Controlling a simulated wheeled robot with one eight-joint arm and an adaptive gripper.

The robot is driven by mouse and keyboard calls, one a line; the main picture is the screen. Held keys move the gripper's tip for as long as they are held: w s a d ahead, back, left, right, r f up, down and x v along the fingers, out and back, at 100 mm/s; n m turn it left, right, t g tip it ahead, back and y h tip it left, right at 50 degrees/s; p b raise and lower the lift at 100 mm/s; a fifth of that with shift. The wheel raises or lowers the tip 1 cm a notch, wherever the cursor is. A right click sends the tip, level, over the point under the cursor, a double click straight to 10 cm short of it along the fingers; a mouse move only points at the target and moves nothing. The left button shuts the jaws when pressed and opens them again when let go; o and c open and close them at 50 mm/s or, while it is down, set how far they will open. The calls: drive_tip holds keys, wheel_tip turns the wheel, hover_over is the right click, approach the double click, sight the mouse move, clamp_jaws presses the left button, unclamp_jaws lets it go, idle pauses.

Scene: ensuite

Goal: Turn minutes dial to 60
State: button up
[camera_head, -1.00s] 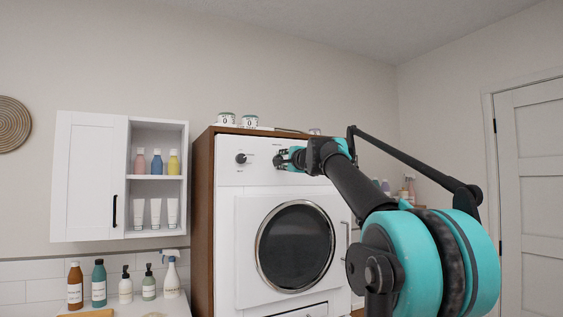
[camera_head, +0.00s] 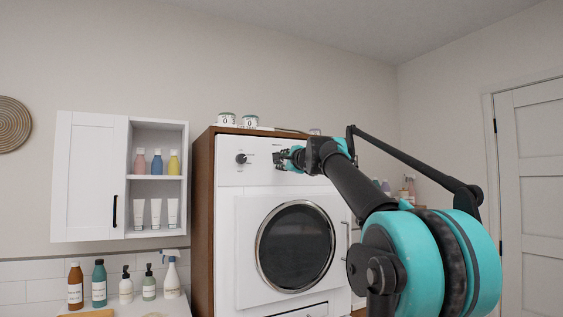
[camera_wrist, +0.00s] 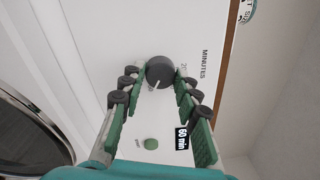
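The minutes dial (camera_wrist: 160,72) is a dark grey round knob with a pale pointer line, on a white panel beside the word MINUTES. In the head view my gripper (camera_head: 284,158) is at the washer's front panel and hides this dial.
The white washing machine (camera_head: 228,210) stands in a brown wooden surround (camera_head: 203,230). Another dark knob (camera_head: 241,158) is left of my gripper. A green button (camera_wrist: 151,144) lies between my fingers' bases. A wall cabinet (camera_head: 88,180) hangs at left.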

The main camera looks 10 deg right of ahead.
drive_tip(key=o, duration=0.4)
drive_tip(key=v, duration=1.2)
